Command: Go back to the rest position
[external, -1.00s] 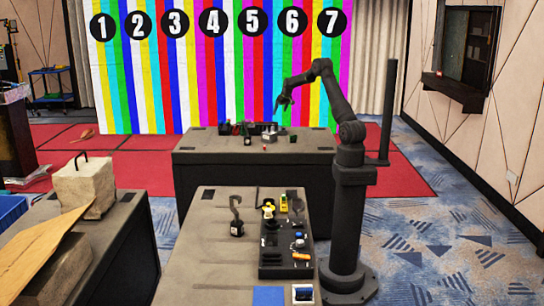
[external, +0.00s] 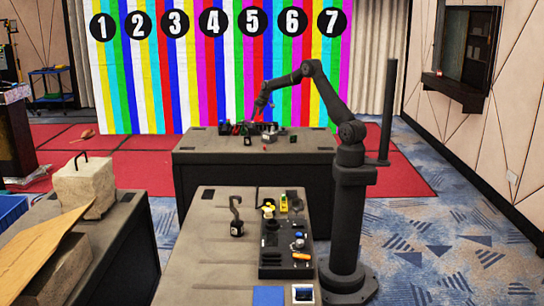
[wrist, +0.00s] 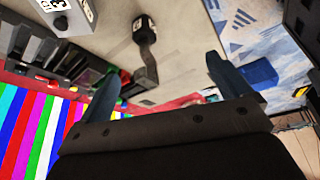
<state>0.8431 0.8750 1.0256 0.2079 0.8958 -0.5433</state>
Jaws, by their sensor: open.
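My arm rises from its base at the right of the front table and reaches left over the back table in the external view. My gripper (external: 257,110) hangs just above a row of small dark items (external: 236,128) on the back table, its fingers pointing down. In the wrist view my gripper (wrist: 170,85) has its two fingers spread wide, with nothing held between them. A dark hook-like piece with a white-marked end (wrist: 145,35) shows beyond the fingers, apart from them.
The back table (external: 200,158) has free room at its left. The front table (external: 215,255) bears a black tray (external: 270,272) of small parts and a dark hooked piece (external: 236,220). A dark post (external: 388,110) stands right of my arm. The striped wall (external: 170,80) is behind.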

